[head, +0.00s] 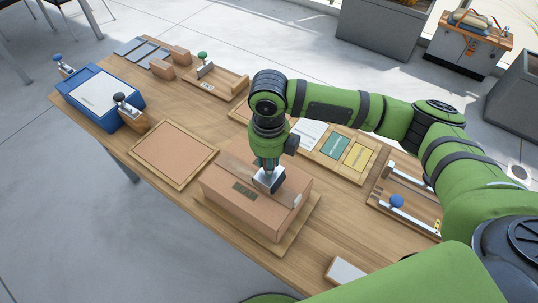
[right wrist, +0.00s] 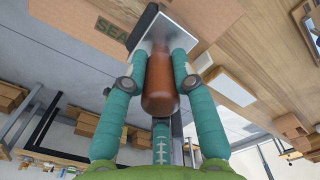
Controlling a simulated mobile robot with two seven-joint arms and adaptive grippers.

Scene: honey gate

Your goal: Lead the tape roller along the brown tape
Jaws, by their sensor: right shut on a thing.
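A closed cardboard box (head: 232,205) lies on a wooden board at the front of the table. A strip of brown tape (head: 235,168) runs across its top, with a dark printed label (head: 245,191) beside it. My right gripper (head: 266,163) points down over the box top. It is shut on the tape roller (head: 269,180), which has a grey metal body and a brown handle (right wrist: 160,85). The roller is at the middle of the box top, over the tape; its contact underneath is hidden. In the right wrist view, teal fingers clasp the handle from both sides. My left gripper is not in view.
A blue tray (head: 103,97) and a wooden tray (head: 208,83) stand farther back. A tray with a blue knob (head: 397,200) is to the right. A white block (head: 345,271) lies near the front edge.

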